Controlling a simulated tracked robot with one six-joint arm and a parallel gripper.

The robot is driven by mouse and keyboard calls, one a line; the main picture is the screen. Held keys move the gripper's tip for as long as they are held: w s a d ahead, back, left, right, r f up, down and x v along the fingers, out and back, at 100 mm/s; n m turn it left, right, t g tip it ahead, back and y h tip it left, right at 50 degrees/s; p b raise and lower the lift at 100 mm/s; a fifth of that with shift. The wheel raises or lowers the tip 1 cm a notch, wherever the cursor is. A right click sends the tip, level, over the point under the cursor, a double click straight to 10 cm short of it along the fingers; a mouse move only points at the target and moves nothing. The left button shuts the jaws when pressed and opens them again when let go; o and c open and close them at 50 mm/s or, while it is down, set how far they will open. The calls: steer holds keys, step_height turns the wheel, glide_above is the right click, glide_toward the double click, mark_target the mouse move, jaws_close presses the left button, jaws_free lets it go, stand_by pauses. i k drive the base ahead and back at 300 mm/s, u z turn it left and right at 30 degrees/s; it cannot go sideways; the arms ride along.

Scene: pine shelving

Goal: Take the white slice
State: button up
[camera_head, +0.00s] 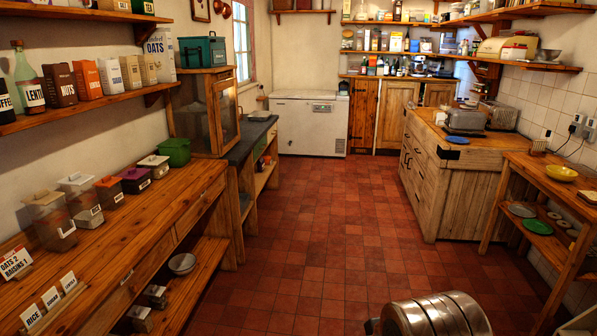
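I cannot pick out a white slice for certain. Several small pale pieces (562,223) lie on the lower shelf of the wooden table at the right, beside a green plate (537,226). They are too small to tell what they are. A small brown item with a pale top (588,197) lies on that table's top at the right picture edge, partly cut off. My gripper is not in view.
The right table (528,166) also bears a yellow bowl (561,173). A wooden island (452,193) with toasters (466,121) stands beyond it. A shiny metal cylinder (435,316) stands at the bottom. The tiled floor (330,220) between left counter (150,225) and island is clear.

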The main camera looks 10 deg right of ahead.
mark_target(439, 116)
steer(key=z, duration=0.05)
steer(key=i, duration=3.65)
steer(key=z, duration=0.25)
steer(key=i, duration=2.1)
steer(key=z, duration=0.35)
